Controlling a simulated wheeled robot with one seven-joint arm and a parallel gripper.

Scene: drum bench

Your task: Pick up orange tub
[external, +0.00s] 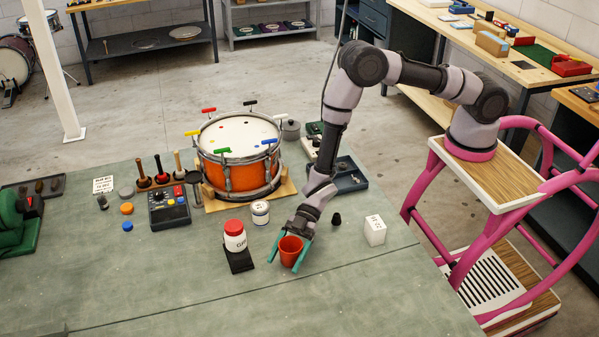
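The orange tub (290,252) stands upright on the green-grey bench top, near the front middle of the external view. It is small, open at the top and orange-red. My gripper (289,250) reaches down to it from above and behind. Its two teal fingers are spread, one on the left side of the tub and one on the right. The fingers are around the tub, but I cannot tell whether they touch it. The tub appears to rest on the bench.
A red-lidded white jar (235,236) on a black stand is just left of the tub. A small white can (260,212) stands behind it. A black knob (336,218) and a white box (375,230) are to the right. An orange drum (240,175) stands behind. The bench front is clear.

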